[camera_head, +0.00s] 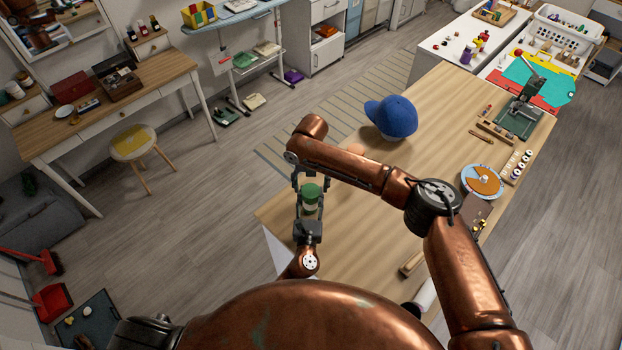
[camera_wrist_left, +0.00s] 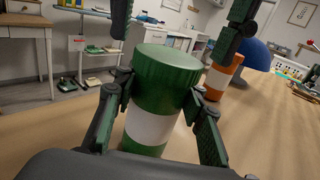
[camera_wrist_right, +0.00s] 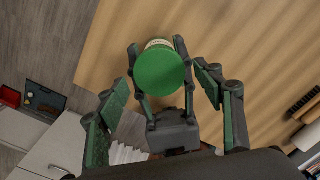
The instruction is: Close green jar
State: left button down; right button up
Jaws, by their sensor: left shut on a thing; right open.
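The green jar (camera_wrist_left: 153,100) has a ridged green lid (camera_wrist_left: 166,66) on top, a white band and a green lower part. It stands upright in my left gripper (camera_wrist_left: 155,105), whose fingers are shut around its body. In the head view the jar (camera_head: 311,192) is at the table's near left corner. My right gripper (camera_wrist_right: 166,85) is open above it, with its fingers on either side of the round lid (camera_wrist_right: 160,71) in the right wrist view. Its fingertips also hang above the lid in the left wrist view, apart from it.
An orange jar with a white band (camera_wrist_left: 218,82) stands behind the green one. A blue cap (camera_head: 392,117) lies farther back on the wooden table (camera_head: 440,110). The table's left edge is close to the jar.

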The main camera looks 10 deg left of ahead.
jog(key=shift+f, duration=0.85)
